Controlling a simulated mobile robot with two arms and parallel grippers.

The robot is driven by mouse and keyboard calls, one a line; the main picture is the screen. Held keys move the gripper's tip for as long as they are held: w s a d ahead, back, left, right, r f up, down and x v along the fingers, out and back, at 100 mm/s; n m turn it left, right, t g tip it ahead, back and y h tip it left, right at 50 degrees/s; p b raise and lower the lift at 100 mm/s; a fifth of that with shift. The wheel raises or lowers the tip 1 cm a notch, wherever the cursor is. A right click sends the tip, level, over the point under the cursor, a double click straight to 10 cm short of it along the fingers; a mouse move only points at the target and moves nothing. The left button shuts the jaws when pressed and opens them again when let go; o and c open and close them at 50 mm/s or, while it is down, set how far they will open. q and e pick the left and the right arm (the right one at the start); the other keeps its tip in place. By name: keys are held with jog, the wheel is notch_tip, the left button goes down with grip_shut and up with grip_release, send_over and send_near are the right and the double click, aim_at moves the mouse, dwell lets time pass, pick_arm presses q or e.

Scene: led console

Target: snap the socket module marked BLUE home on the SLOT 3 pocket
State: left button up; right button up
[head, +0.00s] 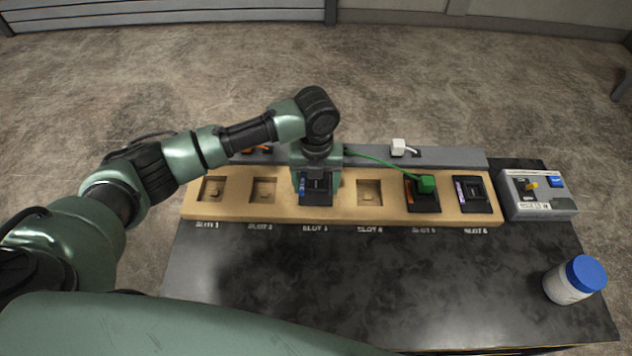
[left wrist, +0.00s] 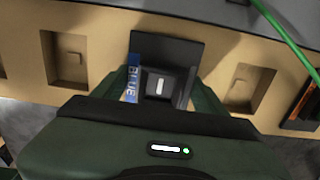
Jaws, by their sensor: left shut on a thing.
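The socket module marked BLUE (head: 318,198) is a black square module with a blue label strip on its left edge. It is over the SLOT 3 pocket of the tan rail, above the SLOT 3 lettering (head: 315,228). In the left wrist view the module (left wrist: 178,48) covers the pocket, with the word BLUE readable; I cannot tell whether it is fully seated. My left gripper (head: 316,181) comes down from above and is shut on the module, a finger on each side. The pocket itself is hidden. My right gripper is not in view.
Pockets at SLOT 1 (head: 212,188), SLOT 2 (head: 263,190) and SLOT 4 (head: 370,192) are empty. SLOT 5 holds a module with a green plug (head: 427,184) and cable; SLOT 6 holds a purple-labelled module (head: 472,194). A grey switch box (head: 548,205) and blue-lidded jar (head: 572,280) stand right.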

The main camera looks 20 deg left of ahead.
pick_arm(q)
jog(key=shift+s+f, duration=0.1)
jog(key=shift+f, duration=0.05)
jog(key=o, duration=1.6)
jog(key=shift+d+f, duration=0.1)
notch_tip(320, 180, up, 8)
jog(key=shift+d+r+b, duration=0.1)
jog(key=shift+r+b, duration=0.05)
jog(key=shift+b, duration=0.35)
jog(key=shift+d, duration=0.1)
